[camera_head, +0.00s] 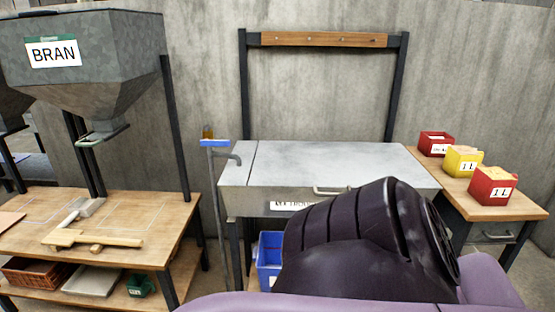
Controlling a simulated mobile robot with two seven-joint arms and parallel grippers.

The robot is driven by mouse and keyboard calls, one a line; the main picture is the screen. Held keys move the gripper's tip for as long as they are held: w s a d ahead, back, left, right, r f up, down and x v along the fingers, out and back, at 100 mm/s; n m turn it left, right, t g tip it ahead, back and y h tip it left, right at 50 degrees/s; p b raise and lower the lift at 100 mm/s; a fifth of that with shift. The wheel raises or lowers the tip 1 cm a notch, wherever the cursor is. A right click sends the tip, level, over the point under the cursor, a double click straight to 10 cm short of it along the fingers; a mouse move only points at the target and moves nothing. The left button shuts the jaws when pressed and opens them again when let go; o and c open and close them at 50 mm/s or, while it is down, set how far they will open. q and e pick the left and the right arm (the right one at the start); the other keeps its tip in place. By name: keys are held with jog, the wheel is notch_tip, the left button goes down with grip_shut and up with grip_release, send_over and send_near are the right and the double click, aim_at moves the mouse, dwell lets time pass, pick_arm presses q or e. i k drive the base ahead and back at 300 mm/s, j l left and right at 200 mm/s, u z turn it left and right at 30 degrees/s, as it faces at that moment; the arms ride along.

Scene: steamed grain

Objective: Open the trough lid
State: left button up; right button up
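The trough (240,203) is a grey metal box on dark legs in the middle, below a wooden-barred frame. Its flat grey lid (330,158) lies shut on top. A light metal handle (331,190) shows at the front edge, right of the middle. A white label on the trough's front is partly hidden by my dark arm. That arm fills the lower right foreground and hides the trough's lower front. Neither of my grippers is visible, so I cannot tell what they hold.
A tap with a blue handle (214,143) stands at the trough's left. A BRAN hopper (85,65) hangs above a left wooden bench (120,254) with wooden tools. A right bench carries red and yellow boxes (463,161). A blue crate (270,255) sits beneath the trough.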

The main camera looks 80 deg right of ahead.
aim_at(314, 165)
jog(key=z, duration=2.85)
